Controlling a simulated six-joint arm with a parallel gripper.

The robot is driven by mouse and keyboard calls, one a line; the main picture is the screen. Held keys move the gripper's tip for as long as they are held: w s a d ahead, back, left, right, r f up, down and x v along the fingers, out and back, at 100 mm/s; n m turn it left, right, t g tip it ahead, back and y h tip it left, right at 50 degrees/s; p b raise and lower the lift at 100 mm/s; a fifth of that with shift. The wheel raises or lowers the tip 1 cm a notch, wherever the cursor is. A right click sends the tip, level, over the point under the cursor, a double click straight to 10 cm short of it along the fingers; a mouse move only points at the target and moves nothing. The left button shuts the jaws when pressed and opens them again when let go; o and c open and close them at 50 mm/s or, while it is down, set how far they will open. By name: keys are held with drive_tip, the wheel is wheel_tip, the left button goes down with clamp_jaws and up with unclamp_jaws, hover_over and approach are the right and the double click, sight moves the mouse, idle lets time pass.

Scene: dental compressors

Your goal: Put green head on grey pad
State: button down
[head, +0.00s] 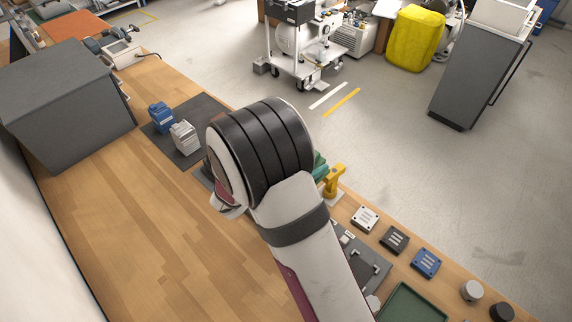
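A green part (320,166), likely the green head, shows just right of my arm's wide black-banded joint. Most of it is hidden behind the arm, so I cannot tell what it rests on or whether it is held. A dark grey pad (213,106) lies on the wooden bench, left of the arm. A blue head (160,116) and a light grey head (184,137) stand on it, side by side. My gripper is hidden behind my own arm, so its fingers do not show.
A yellow part (335,180) stands beside the green one. White (365,218), black (394,239) and blue (426,262) plates line the bench's right edge, near a green tray (408,305). A large grey box (65,100) stands at left. Bare wood (140,230) lies in front.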

drive_tip(key=shift+d+r, duration=0.25)
drive_tip(key=shift+d, duration=0.05)
drive_tip(key=shift+w, duration=0.3)
drive_tip(key=w+a+f+n+t+y, duration=0.2)
drive_tip(key=w+a+n+y, duration=0.25)
drive_tip(key=w+a, duration=0.4)
drive_tip(key=w+a+f+n+t+y, duration=0.2)
drive_tip(key=w+a+n+y, duration=0.3)
drive_tip(key=w, duration=0.6)
drive_tip(key=shift+m, duration=0.25)
drive_tip(key=f, duration=0.2)
drive_tip(key=a+f, duration=0.1)
drive_tip(key=f, duration=0.5)
drive_tip(key=shift+w+a, duration=0.2)
drive_tip(key=shift+a, duration=0.15)
drive_tip(key=shift+f, duration=0.15)
unclamp_jaws()
drive_tip(key=shift+f, duration=0.1)
